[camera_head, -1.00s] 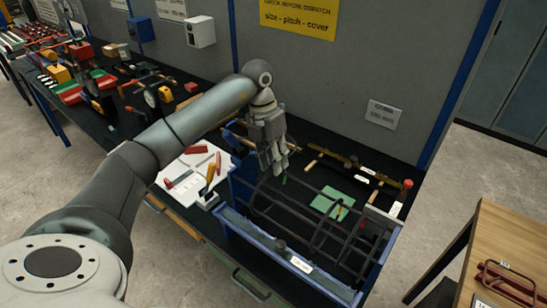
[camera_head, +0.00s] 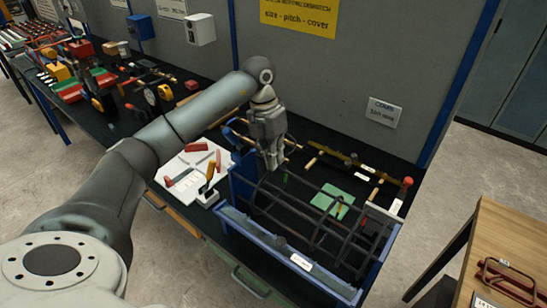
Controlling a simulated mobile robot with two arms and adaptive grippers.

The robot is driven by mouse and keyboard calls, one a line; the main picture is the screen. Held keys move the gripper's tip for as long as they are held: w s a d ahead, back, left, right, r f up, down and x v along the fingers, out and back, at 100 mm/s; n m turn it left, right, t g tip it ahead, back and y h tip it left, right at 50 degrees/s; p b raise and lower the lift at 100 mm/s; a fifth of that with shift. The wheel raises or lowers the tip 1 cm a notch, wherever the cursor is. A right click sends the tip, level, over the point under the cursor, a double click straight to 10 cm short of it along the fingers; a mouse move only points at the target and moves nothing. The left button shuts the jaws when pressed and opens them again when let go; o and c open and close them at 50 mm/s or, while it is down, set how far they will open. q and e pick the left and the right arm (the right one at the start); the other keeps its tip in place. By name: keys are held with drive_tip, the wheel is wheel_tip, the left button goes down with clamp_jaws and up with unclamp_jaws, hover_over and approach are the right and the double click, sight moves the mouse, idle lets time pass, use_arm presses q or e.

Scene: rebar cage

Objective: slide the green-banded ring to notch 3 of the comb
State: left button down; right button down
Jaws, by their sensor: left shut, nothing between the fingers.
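My left gripper (camera_head: 271,164) is shut and empty, pointing down above the left end of the rebar cage (camera_head: 318,232). The cage is made of dark bars and rings and lies in a blue frame (camera_head: 290,262). A small green mark (camera_head: 285,178) shows just right of the fingertips, perhaps the band of the green-banded ring; the ring itself is too small to make out. I cannot tell whether the fingers touch a ring. The comb's notches cannot be told apart in this view. My right gripper is not in view.
A white board (camera_head: 190,170) with red pieces lies left of the frame. Bars with a red knob (camera_head: 407,182) lie at the back right. A wooden table (camera_head: 510,245) stands at the right.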

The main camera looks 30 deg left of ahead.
use_arm(q)
drive_tip(key=shift+s+d+f, duration=0.1)
drive_tip(key=shift+d+f, duration=0.05)
drive_tip(key=shift+f, duration=0.05)
drive_tip(key=c, duration=2.1)
unclamp_jaws()
drive_tip(key=o, duration=0.5)
drive_tip(key=r, duration=0.4)
drive_tip(key=a+r, duration=0.1)
drive_tip(key=r, duration=0.3)
drive_tip(key=a+r, duration=0.1)
drive_tip(key=r, duration=0.3)
drive_tip(key=shift+w+a, duration=0.2)
drive_tip(key=shift+c, duration=0.3)
